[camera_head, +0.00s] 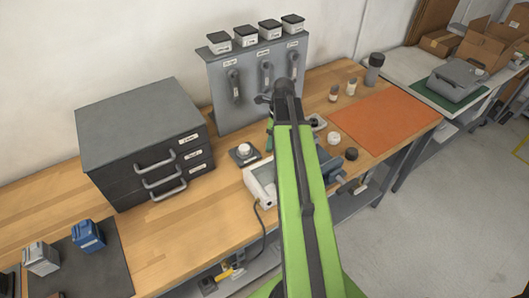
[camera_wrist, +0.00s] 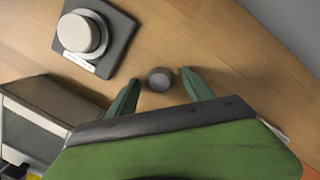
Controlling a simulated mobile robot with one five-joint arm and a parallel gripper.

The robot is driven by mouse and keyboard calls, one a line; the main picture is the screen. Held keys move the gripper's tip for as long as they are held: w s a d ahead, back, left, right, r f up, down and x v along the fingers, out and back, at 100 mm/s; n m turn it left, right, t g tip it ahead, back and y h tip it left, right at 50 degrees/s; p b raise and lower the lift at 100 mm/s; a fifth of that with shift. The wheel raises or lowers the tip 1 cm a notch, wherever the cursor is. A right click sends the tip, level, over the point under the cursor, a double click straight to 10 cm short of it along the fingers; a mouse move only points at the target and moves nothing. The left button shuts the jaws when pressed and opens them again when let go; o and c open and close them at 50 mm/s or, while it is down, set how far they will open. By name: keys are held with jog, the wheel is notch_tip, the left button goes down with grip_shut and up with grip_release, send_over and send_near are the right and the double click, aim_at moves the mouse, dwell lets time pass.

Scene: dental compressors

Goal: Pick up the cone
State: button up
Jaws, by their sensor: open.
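My gripper (camera_wrist: 161,80) is open in the wrist view, with its two green fingers spread. A small dark grey round piece (camera_wrist: 160,78) stands on the wood between the fingertips, with gaps on both sides. It is seen from nearly overhead and may be the cone; its side profile does not show. In the head view my green arm reaches over the bench, and one green finger of my gripper (camera_head: 270,135) shows beside the arm. The small piece is hidden there behind the arm.
A dark plate with a pale round knob (camera_wrist: 80,32) lies close to the left finger; it also shows in the head view (camera_head: 243,151). A white device (camera_head: 260,184) stands nearer. Grey drawers (camera_head: 145,140) stand left, an upright tool panel (camera_head: 255,85) behind, an orange mat (camera_head: 385,118) right.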

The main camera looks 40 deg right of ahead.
jog(key=shift+r, duration=0.1)
grip_shut()
dwell(0.4)
